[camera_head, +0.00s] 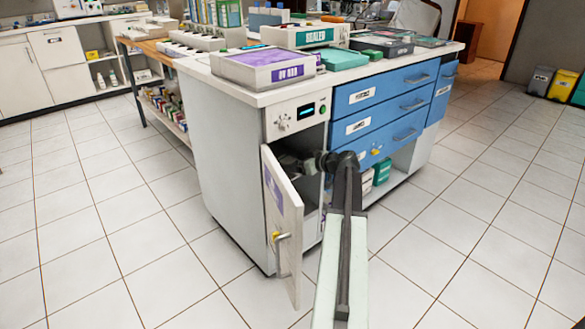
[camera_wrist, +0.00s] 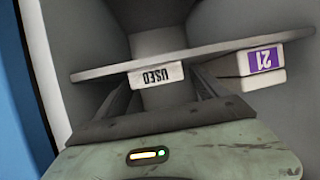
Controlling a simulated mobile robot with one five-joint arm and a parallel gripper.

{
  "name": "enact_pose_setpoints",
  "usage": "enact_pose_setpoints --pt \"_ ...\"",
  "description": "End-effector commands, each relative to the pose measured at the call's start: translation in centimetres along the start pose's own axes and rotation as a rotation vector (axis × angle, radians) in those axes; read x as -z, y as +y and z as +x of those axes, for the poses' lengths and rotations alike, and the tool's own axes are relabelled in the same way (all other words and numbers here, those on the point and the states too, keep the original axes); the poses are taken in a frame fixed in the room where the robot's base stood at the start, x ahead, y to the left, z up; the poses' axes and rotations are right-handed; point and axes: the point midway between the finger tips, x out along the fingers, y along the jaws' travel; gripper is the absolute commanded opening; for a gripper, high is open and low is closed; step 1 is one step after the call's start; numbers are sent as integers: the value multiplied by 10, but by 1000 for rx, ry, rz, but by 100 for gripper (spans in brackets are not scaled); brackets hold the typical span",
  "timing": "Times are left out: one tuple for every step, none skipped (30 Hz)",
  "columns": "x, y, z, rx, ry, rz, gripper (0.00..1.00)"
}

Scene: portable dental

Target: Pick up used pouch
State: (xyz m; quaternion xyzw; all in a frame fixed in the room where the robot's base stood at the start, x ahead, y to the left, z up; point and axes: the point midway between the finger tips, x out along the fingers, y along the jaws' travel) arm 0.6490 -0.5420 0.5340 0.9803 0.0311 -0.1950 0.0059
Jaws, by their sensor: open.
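In the wrist view a small white block with an upside-down USED label (camera_wrist: 156,76) lies against a pale shelf (camera_wrist: 215,52); I take it for the used pouch. My gripper (camera_wrist: 163,86) is open, with one dark finger on each side of the block. I cannot tell whether either finger touches it. In the head view my arm reaches into the open cabinet at the left end of the counter, and the gripper's tips and the pouch are hidden inside.
A purple-labelled 21 box (camera_wrist: 262,61) lies right of the pouch on the same shelf. The white cabinet door (camera_head: 283,225) hangs open left of my arm. Blue drawers (camera_head: 382,100) stand right of the opening. The tiled floor (camera_head: 130,220) is clear.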

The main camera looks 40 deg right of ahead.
Motion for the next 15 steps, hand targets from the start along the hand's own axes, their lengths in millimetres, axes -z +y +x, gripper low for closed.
enact_pose_setpoints --pt "-1 0 4 1 0 0 82" --pt "0 0 4 1 0 0 82" --pt "0 0 3 0 0 0 82" --pt "1 0 3 0 0 0 82" --pt "1 -1 3 0 0 0 82" --pt "1 -1 3 1 0 0 82" --pt "1 -1 3 1 0 0 73" --pt "1 -1 3 1 0 0 65" --pt "1 -1 3 1 0 0 54" --pt "1 -1 3 1 0 -1 46" --pt "1 -1 3 1 0 -1 37" --pt "1 -1 3 1 0 -1 26" --pt "1 -1 3 1 0 -1 18" --pt "1 -1 3 1 0 -1 18" --pt "1 -1 3 1 0 -1 18"
